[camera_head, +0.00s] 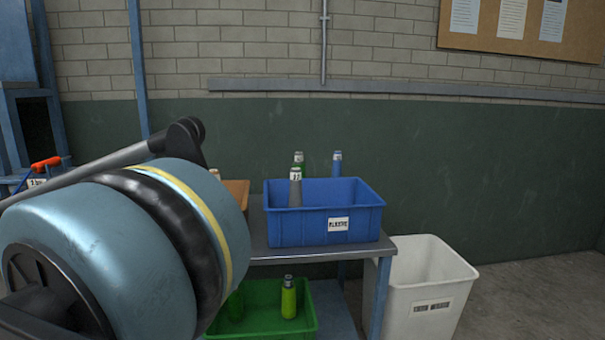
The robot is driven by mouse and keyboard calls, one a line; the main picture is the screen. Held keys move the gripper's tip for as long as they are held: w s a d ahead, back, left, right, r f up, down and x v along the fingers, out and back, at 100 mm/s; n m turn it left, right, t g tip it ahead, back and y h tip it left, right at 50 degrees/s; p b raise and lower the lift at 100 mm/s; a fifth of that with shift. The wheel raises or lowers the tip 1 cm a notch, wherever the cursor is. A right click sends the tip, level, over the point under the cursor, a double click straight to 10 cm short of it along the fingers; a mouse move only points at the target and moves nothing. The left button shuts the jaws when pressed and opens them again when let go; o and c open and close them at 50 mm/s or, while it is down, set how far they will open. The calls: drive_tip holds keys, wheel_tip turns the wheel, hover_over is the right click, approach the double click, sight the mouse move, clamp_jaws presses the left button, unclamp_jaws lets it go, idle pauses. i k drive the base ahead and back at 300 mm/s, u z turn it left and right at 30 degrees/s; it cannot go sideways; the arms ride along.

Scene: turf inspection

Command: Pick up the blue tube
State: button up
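The blue tube (337,163) stands upright in the blue crate (285,228), towards the back and right of the middle. My gripper cannot be made out in this view.
The crate sits on a metal table (262,250). A green crate (309,322) with a yellow-green bottle (288,298) is on the shelf below. A white bin (440,285) stands right. A large teal rounded body (100,240) blocks the lower left. The floor right is clear.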

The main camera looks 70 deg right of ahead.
sight(337, 169)
drive_tip(key=u, duration=0.05)
drive_tip(key=k, duration=1.95)
drive_tip(key=z, duration=2.2)
drive_tip(key=i, duration=0.55)
